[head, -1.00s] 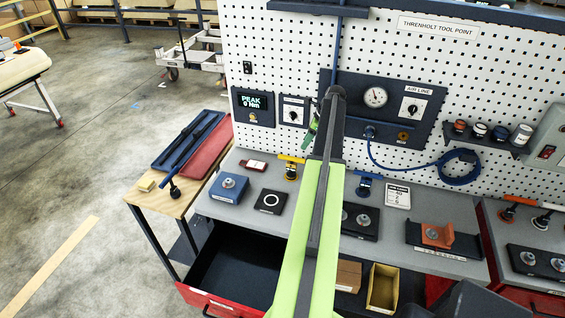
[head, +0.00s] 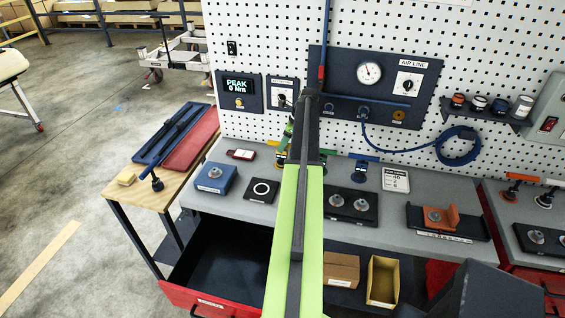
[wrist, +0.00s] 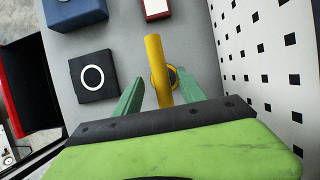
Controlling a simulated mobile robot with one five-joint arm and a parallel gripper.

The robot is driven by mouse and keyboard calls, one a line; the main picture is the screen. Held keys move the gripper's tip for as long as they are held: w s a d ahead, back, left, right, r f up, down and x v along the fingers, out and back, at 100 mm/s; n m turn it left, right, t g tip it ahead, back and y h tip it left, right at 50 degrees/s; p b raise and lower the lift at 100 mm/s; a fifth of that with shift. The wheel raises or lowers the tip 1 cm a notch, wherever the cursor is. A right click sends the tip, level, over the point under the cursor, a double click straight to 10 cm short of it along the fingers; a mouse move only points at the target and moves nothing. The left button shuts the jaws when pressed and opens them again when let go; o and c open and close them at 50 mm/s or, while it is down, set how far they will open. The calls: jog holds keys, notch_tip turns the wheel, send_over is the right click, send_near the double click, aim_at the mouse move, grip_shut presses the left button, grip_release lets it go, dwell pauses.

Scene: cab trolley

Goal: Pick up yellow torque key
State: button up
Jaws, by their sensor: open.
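The yellow torque key (wrist: 154,60) shows in the wrist view as a yellow bar handle above a round dark base with a yellow ring. My gripper (wrist: 160,76) is open, with one green finger on each side of the handle. I cannot tell whether either finger touches it. In the head view the key is mostly hidden behind my arm; a small yellow-orange end (head: 272,143) shows left of the green finger. The key stands on the grey bench top (head: 236,212).
A blue key (head: 361,164) stands right of my arm. A blue block (head: 215,178), a black ringed block (head: 261,190) and a red-and-white box (head: 241,154) lie to the left. The pegboard (head: 270,40) rises behind. An open drawer (head: 212,301) is below.

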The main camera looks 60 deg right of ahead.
aim_at(282, 154)
jog(key=b+x, duration=0.5)
jog(key=shift+w+d+f, duration=0.1)
grip_shut()
dwell(1.3)
